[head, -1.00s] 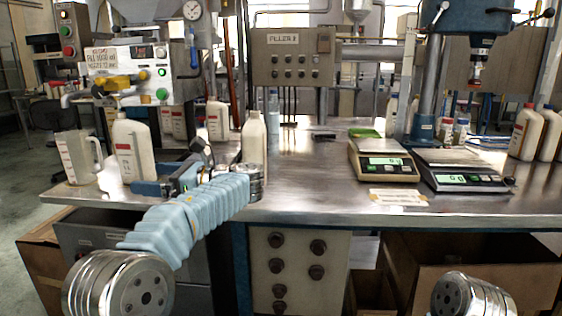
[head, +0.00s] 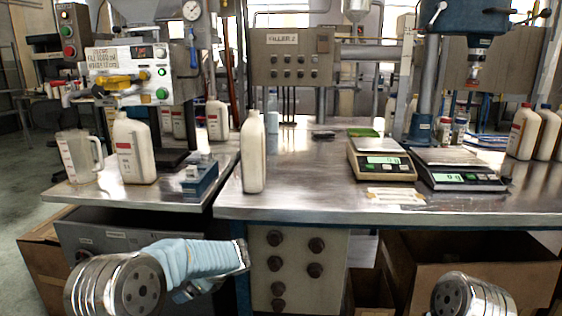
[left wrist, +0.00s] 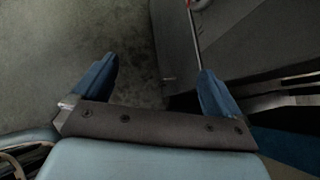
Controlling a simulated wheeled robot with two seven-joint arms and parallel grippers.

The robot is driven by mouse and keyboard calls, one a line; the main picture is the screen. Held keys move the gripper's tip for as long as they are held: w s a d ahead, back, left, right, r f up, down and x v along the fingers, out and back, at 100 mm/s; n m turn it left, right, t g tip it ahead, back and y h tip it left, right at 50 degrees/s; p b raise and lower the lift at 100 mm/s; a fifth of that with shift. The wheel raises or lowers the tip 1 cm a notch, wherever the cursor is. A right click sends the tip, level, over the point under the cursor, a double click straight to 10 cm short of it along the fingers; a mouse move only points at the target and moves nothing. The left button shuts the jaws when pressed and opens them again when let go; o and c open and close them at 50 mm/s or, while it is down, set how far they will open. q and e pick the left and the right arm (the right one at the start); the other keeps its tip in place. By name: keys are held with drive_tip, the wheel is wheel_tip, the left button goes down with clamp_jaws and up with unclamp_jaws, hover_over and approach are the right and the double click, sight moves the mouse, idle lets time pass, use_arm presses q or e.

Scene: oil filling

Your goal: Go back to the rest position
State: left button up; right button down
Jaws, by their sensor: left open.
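My left arm is drawn back low in front of the bench in the head view, below the tabletop edge. My left gripper (head: 192,291) is partly hidden behind its own arm there. In the left wrist view the left gripper (left wrist: 152,88) has its two blue fingers spread wide with nothing between them, over the floor and a grey cabinet side. A white bottle (head: 253,152) stands upright near the front edge of the steel bench (head: 310,205), apart from the gripper. Only a metal part of my right arm shows at the bottom right; its gripper is out of view.
A clear jug (head: 78,158) and a white bottle with a red label (head: 133,148) stand on the left table, beside a blue device (head: 199,177). Two scales (head: 381,162) (head: 457,170) sit right of centre. Open cardboard boxes (head: 470,280) lie under the bench.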

use_arm(q)
drive_tip(key=s+d+f+n+g+h, duration=0.2)
drive_tip(key=s+d+f+n+h, duration=0.25)
drive_tip(key=s+f, duration=0.55)
drive_tip(key=s+d+f+n+g+h, duration=0.2)
drive_tip(key=s+d+f+n+h, duration=0.3)
drive_tip(key=s+f, duration=0.5)
drive_tip(key=s+d+f+n+h, duration=0.1)
drive_tip(key=s+d+f+n, duration=0.1)
drive_tip(key=s+n, duration=0.4)
drive_tip(key=s+d+f+n+t+h, duration=0.1)
drive_tip(key=s+d+f+n+h, duration=0.1)
drive_tip(key=s+f+n, duration=0.2)
drive_tip(key=s+n, duration=0.2)
drive_tip(key=n, duration=0.2)
drive_tip(key=shift+s+f, duration=0.3)
drive_tip(key=shift+f, duration=0.05)
drive_tip(key=shift+h, duration=0.25)
